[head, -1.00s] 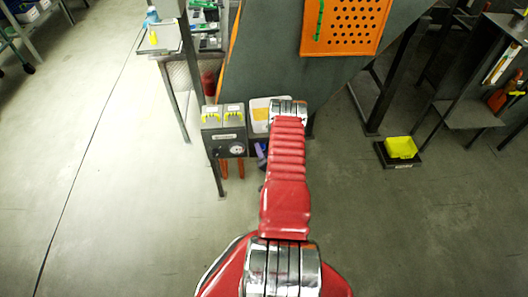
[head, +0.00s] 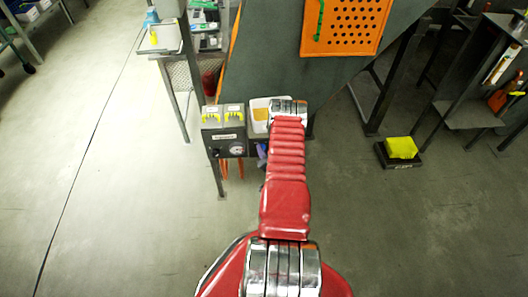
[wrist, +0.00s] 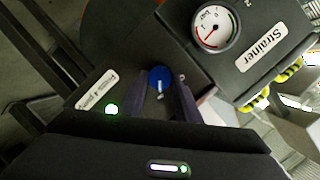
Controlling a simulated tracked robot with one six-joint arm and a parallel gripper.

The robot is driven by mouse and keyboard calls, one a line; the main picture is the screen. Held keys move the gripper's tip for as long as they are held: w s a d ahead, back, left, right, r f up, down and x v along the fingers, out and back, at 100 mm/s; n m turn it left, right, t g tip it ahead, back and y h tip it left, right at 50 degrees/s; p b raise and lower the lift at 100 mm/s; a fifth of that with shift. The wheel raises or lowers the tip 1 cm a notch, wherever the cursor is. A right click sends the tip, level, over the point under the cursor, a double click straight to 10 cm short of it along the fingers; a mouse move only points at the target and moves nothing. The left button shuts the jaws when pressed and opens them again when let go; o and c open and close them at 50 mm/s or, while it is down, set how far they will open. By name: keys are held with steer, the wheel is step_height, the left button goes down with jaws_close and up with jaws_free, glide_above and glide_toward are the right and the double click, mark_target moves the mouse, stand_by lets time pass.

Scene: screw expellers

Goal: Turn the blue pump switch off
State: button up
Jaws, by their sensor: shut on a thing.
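The blue pump switch (wrist: 160,77) is a round blue knob with a pale mark, on a dark panel in the middle of the wrist view. My gripper (wrist: 164,88) is shut on it, with one dark finger on each side. A green lamp (wrist: 111,110) glows on the panel to the left, below a white label (wrist: 96,90). In the head view, the grey control box (head: 225,133) stands left of my red arm.
A white-faced gauge (wrist: 213,28) and a "Strainer" label (wrist: 264,47) sit on a box beside the switch panel. A yellow block (head: 401,147) lies on a dark base at right. An orange perforated panel (head: 345,25) is above. The floor at left is clear.

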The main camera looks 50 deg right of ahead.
steer(key=shift+s+a+f+n, duration=0.1)
steer(key=shift+n, duration=0.2)
steer(key=n+g, duration=0.1)
steer(key=n+h, duration=0.1)
steer(key=n, duration=0.1)
steer(key=n+g, duration=0.1)
steer(key=n, duration=0.1)
steer(key=shift+w+a+g, duration=0.25)
steer(key=shift+a+g, duration=0.05)
steer(key=shift+a, duration=0.05)
steer(key=n, duration=0.1)
steer(key=n+g+h, duration=0.1)
steer(key=shift+w+a+n+h, duration=0.1)
steer(key=shift+a+n+h, duration=0.1)
steer(key=shift+n+h, duration=0.15)
steer(key=shift+w+a+f+n+g+h, duration=0.1)
steer(key=shift+n+g+h, duration=0.2)
steer(key=shift+n, duration=0.6)
steer(key=shift+w+f+n+g+h, duration=0.1)
steer(key=shift+n+g+h, duration=0.15)
steer(key=shift+n, duration=0.6)
steer(key=o, duration=1)
steer(key=shift+r, duration=0.15)
steer(key=shift+o, duration=0.2)
